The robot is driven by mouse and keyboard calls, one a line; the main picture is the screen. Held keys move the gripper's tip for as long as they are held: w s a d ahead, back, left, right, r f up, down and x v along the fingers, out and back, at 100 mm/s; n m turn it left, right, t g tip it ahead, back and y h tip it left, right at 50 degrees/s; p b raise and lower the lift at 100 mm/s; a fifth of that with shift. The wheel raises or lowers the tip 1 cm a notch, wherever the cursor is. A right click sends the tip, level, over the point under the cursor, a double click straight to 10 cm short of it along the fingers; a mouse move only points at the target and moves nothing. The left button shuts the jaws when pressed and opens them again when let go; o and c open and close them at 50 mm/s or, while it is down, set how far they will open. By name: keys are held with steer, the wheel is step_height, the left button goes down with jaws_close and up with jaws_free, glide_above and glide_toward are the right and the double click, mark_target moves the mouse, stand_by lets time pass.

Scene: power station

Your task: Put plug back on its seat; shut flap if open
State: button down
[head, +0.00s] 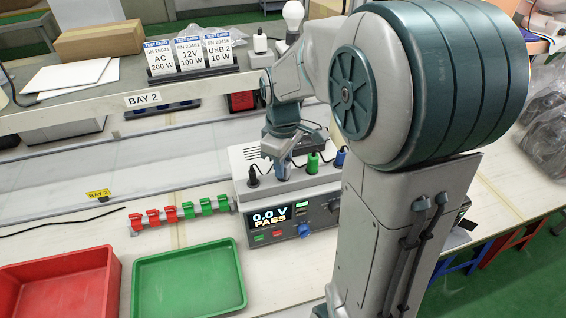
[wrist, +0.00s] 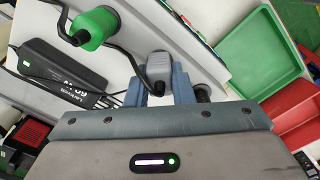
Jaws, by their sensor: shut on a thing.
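My gripper (head: 284,163) reaches down over the top of the tester (head: 318,220), between a black plug (head: 253,176) and a green plug (head: 313,163). In the wrist view my gripper (wrist: 159,92) is shut on a grey plug (wrist: 158,68). I cannot tell whether the grey plug sits on a seat or is held just above. The green plug also shows upper left in the wrist view (wrist: 92,28). A blue plug (head: 341,157) stands at the right. The tester display reads 0.0 V PASS. I cannot make out a flap in either view.
A red tray (head: 60,255) and an empty green tray (head: 190,300) stand at the front left. A row of red and green clips (head: 180,212) lies behind them. A shelf marked BAY 2 (head: 110,108) holds test cards (head: 190,58). A black adapter (wrist: 65,70) with cables lies near the plugs.

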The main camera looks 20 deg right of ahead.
steer(key=c, duration=1.2)
jaws_free()
steer(key=shift+o, duration=0.2)
step_height(320, 180, up, 14)
steer(key=s+f+m+t, duration=0.3)
steer(key=s+f+m, duration=0.6)
steer(key=s, duration=0.5)
steer(key=shift+s+f, duration=0.25)
steer(key=shift+f, duration=0.05)
